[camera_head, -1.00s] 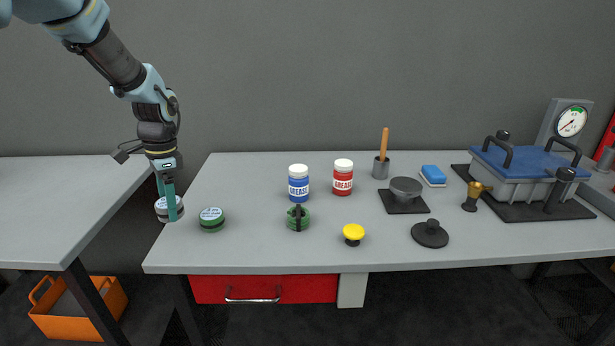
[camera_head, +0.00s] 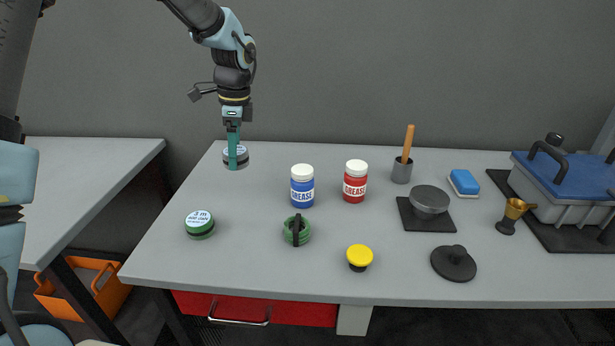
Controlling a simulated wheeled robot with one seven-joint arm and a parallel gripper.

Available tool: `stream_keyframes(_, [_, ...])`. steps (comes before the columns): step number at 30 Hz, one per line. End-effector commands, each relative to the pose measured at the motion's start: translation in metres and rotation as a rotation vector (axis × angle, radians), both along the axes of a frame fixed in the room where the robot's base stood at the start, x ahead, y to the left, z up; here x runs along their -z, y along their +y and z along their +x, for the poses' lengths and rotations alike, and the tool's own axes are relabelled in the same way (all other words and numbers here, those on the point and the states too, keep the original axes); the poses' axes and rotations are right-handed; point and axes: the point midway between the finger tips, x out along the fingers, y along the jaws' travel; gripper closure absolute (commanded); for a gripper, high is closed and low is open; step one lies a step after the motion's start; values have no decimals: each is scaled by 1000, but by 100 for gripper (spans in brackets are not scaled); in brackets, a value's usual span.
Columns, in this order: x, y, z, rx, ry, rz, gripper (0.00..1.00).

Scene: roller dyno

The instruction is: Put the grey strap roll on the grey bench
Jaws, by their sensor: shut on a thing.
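The grey strap roll (camera_head: 236,160) is a short disc with a pale top and dark sides, partly covered by the finger in front of it. My gripper (camera_head: 234,158) points down and is shut on it, over the back left part of the wide grey-topped table (camera_head: 300,260). I cannot tell whether the roll touches that top or hangs just above it. A second grey-topped table (camera_head: 85,170) stands at the left, across a gap. I cannot tell which of the two is the grey bench.
A green-labelled roll (camera_head: 200,224), a green roll (camera_head: 297,230), blue (camera_head: 302,187) and red (camera_head: 355,182) grease jars and a yellow knob (camera_head: 359,257) stand on the wide table. An orange crate (camera_head: 85,285) sits on the floor. The table's left strip is clear.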

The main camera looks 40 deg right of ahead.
Motion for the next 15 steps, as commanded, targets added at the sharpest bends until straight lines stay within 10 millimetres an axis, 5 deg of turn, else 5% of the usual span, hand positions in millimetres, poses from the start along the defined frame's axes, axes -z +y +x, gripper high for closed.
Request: stream_keyframes(15, [64, 0, 0, -1, 0, 1, 100])
